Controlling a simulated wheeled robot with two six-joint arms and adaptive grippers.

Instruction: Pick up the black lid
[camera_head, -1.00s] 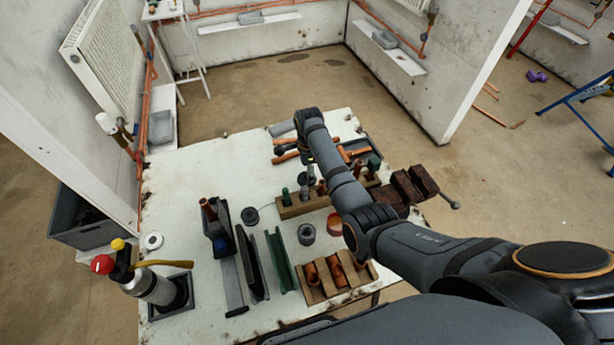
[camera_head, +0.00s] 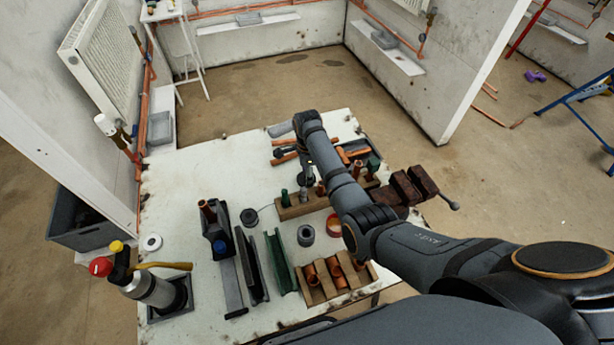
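A small dark round disc (camera_head: 249,216) lies flat on the white worktable left of centre; it looks like the black lid, though it is too small to be sure. A grey round tin (camera_head: 305,235) stands to its right. My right arm reaches in from the lower right across the table. Its gripper (camera_head: 305,178) points down near the back of the wooden block, behind and to the right of the disc and apart from it. The forearm partly covers it, and its fingers are too small to read. My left gripper is not in view.
A wooden block (camera_head: 303,208) with upright pieces stands mid-table. Dark and green channels (camera_head: 280,262) and a wooden rack of copper fittings (camera_head: 328,292) are in front. A gas torch (camera_head: 150,287) stands at the left front. The table's back left is clear.

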